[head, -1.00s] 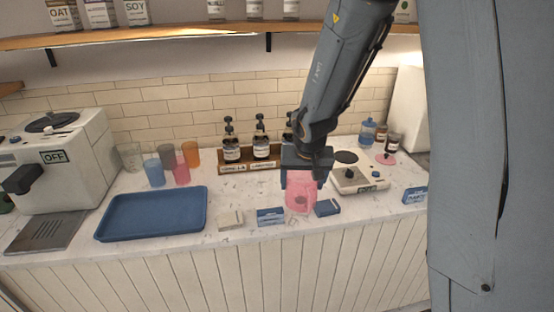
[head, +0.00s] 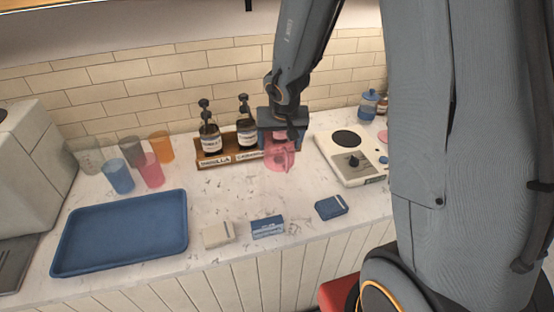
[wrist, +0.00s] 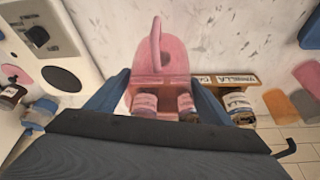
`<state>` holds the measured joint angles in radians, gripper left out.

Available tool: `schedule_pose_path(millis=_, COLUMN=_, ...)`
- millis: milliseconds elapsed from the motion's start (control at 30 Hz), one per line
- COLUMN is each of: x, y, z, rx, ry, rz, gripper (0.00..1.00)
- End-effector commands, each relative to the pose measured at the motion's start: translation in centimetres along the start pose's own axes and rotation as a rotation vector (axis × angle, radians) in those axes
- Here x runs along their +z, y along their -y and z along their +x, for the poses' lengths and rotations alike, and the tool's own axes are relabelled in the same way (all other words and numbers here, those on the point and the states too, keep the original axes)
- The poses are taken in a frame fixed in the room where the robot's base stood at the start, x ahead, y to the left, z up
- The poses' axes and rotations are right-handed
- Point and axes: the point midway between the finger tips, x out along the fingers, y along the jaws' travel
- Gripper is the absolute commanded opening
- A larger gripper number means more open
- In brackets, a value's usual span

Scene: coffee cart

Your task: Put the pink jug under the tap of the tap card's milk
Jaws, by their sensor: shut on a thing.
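The pink jug (head: 278,160) is translucent and sits in my gripper (head: 283,140), at the right end of the syrup rack. In the wrist view the jug (wrist: 157,62) is between the two blue fingers of my gripper (wrist: 158,95), its loop handle pointing up in the picture. I cannot tell whether its base touches the counter. Three small cards or boxes lie at the counter's front: a whitish one (head: 218,235), a blue and white one (head: 267,228) and a dark blue one (head: 331,207). Their print is unreadable. No milk tap is in view.
A wooden rack (head: 232,158) with syrup bottles stands at the wall. A white scale-like device (head: 352,160) is right of the jug. A blue tray (head: 120,232) and several coloured cups (head: 150,170) are at left. The counter middle (head: 205,195) is clear.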

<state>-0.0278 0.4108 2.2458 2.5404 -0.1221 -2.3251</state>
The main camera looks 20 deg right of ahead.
Motion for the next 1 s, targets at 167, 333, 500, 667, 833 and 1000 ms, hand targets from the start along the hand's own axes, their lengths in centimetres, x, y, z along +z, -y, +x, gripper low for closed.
schedule_pose_path(millis=167, x=0.4, y=0.0, z=1.1, rx=-0.001, ry=-0.001, rz=-0.002, gripper=0.37)
schedule_pose_path(millis=333, x=0.8, y=0.2, z=2.2, rx=-0.006, ry=-0.002, rz=-0.002, gripper=0.37)
schedule_pose_path(millis=500, x=0.9, y=0.2, z=2.5, rx=-0.006, ry=-0.002, rz=-0.001, gripper=0.37)
schedule_pose_path(millis=667, x=1.1, y=0.1, z=3.1, rx=-0.005, ry=-0.002, rz=-0.001, gripper=0.37)
schedule_pose_path(millis=833, x=1.7, y=0.1, z=4.6, rx=-0.005, ry=-0.002, rz=-0.001, gripper=0.37)
schedule_pose_path(millis=1000, x=2.3, y=0.1, z=6.0, rx=-0.005, ry=-0.002, rz=-0.001, gripper=0.37)
